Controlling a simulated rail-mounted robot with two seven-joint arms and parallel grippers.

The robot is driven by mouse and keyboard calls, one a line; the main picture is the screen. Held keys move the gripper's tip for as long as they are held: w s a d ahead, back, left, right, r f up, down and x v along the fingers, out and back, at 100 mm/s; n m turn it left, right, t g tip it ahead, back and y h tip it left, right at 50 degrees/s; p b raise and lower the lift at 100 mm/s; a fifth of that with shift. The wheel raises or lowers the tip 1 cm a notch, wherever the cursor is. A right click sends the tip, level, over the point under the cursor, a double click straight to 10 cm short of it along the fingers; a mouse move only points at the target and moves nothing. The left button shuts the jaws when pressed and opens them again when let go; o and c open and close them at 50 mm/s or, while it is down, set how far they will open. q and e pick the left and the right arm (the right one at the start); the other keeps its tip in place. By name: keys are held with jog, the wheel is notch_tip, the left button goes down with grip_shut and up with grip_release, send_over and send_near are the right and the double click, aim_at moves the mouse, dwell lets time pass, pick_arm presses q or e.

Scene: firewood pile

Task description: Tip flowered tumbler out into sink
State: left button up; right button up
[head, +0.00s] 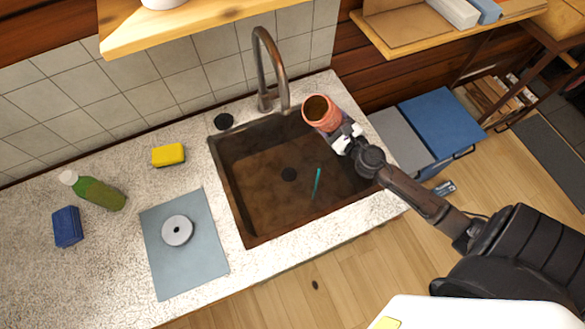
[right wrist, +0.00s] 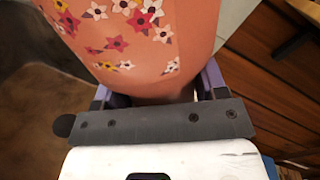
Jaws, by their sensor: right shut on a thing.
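The flowered tumbler (head: 319,112) is terracotta pink, and its dark open mouth shows in the head view. It is held above the back right corner of the sink (head: 248,233), leaning slightly. In the right wrist view the tumbler (right wrist: 140,45) fills the top middle, with white, red and yellow flowers. My right gripper (head: 338,132) is shut on the tumbler, one finger on each side. What is inside the tumbler cannot be made out. The sink is a brown basin with a drain and a thin teal stick (head: 317,184) lying in it. My left gripper is not in view.
A curved faucet (head: 265,70) stands behind the sink, close to the tumbler's left. A yellow sponge (head: 168,155), green bottle (head: 98,192), blue sponge (head: 67,227) and grey mat (head: 160,262) with a white disc (head: 177,230) lie left of the sink. Blue-lidded bin (head: 440,120) stands right.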

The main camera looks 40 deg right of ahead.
dwell(0.4)
jog(key=shift+d+r+n, duration=0.1)
jog(key=shift+d+n, duration=0.3)
jog(key=shift+n, duration=0.1)
jog(key=shift+d, duration=0.1)
dwell(0.3)
jog(key=shift+d+n, duration=0.25)
jog(key=shift+n, duration=0.25)
dwell(0.4)
jog(key=shift+s+d+n, duration=0.1)
jog(key=shift+d+n, duration=0.2)
jog(key=shift+n, duration=0.2)
jog(key=shift+d+n, duration=0.25)
jog(key=shift+n, duration=0.25)
